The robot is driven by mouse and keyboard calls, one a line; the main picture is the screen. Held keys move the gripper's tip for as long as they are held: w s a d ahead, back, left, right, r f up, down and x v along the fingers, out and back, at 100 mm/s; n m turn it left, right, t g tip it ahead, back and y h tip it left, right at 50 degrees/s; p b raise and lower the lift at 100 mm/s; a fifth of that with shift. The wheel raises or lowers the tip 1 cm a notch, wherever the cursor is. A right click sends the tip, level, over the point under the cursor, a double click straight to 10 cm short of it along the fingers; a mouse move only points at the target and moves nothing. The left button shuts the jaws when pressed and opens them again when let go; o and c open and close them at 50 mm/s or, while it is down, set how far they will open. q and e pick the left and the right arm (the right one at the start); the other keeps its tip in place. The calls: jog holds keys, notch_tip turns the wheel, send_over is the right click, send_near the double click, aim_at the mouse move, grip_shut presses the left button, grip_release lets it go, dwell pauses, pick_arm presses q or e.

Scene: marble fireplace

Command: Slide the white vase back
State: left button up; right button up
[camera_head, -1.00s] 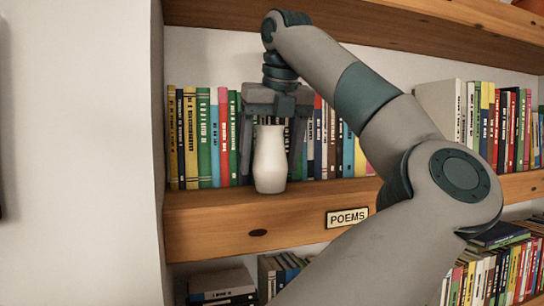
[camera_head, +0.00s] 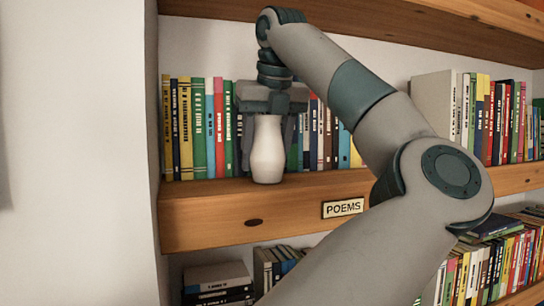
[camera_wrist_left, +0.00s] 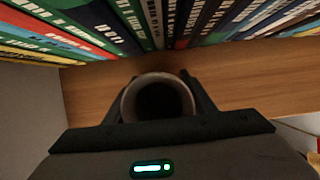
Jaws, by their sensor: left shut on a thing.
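The white vase (camera_head: 267,152) stands upright on the wooden shelf (camera_head: 205,213), near its front edge and in front of the row of books. My left gripper (camera_head: 268,140) comes down from above with one finger on each side of the vase and is shut on it. In the left wrist view, the round open mouth of the vase (camera_wrist_left: 158,82) sits between the dark fingers of the gripper (camera_wrist_left: 164,98). The lower part of the vase is hidden there. My right gripper is not in view.
Upright books (camera_head: 197,130) stand close behind the vase, with more books (camera_head: 490,118) at the right. A "POEMS" label (camera_head: 343,208) is on the shelf's front edge. An upper shelf (camera_head: 380,32) runs above my gripper, and a white wall (camera_head: 75,150) is at the left.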

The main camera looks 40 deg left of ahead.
aim_at(255, 155)
pick_arm(q)
jog(key=shift+w+a+f, duration=0.1)
jog(key=shift+a, duration=0.4)
jog(key=shift+c, duration=0.2)
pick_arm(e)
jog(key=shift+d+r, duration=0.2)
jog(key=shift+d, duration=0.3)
pick_arm(q)
jog(key=shift+w+a+p, duration=0.25)
jog(key=shift+a+p, duration=0.25)
jog(key=shift+a, duration=0.25)
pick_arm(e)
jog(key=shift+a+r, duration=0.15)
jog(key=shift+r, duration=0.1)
pick_arm(q)
jog(key=shift+w+f, duration=0.1)
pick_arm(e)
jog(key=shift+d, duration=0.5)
pick_arm(q)
jog(key=o, duration=1.3)
jog(key=shift+a, duration=0.1)
jog(key=shift+o, duration=0.3)
jog(key=shift+a+f, duration=0.1)
jog(key=shift+a, duration=0.35)
jog(key=shift+s, duration=0.25)
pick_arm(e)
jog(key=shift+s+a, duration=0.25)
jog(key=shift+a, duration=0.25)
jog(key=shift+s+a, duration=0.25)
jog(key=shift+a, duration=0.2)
